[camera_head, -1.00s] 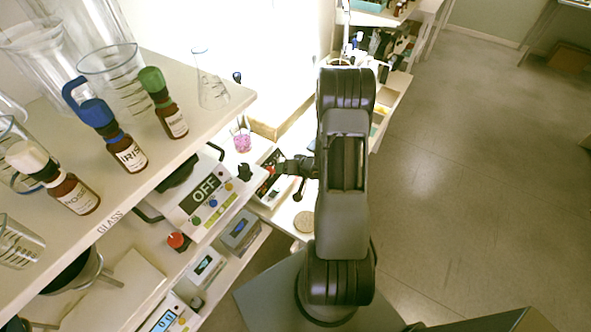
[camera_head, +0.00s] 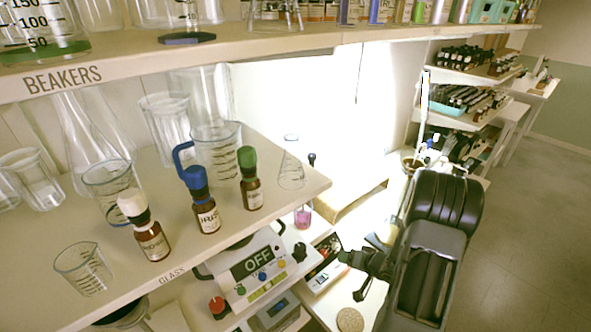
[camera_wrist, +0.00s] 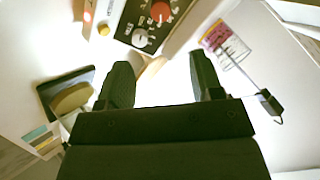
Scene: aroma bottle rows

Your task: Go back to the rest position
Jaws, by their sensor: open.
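My gripper (camera_head: 352,262) is open and empty. In the head view it points left, beside the lit lower bench and to the right of the device marked OFF. In the wrist view its two dark fingers (camera_wrist: 163,76) stand apart, with only the pale bench between them. My arm is folded at the right of the head view. Three brown bottles stand upright on the glass shelf: one with a white cap (camera_head: 152,241), one with a blue cap (camera_head: 207,217), one with a green cap (camera_head: 251,194). My gripper is clear of all three.
The device marked OFF (camera_head: 252,266) stands below the glass shelf (camera_head: 110,300). A box with a red knob (camera_wrist: 155,18) and a pink beaker (camera_wrist: 222,38) are near my fingers. Glassware crowds the shelf. Open floor (camera_head: 530,220) lies at right.

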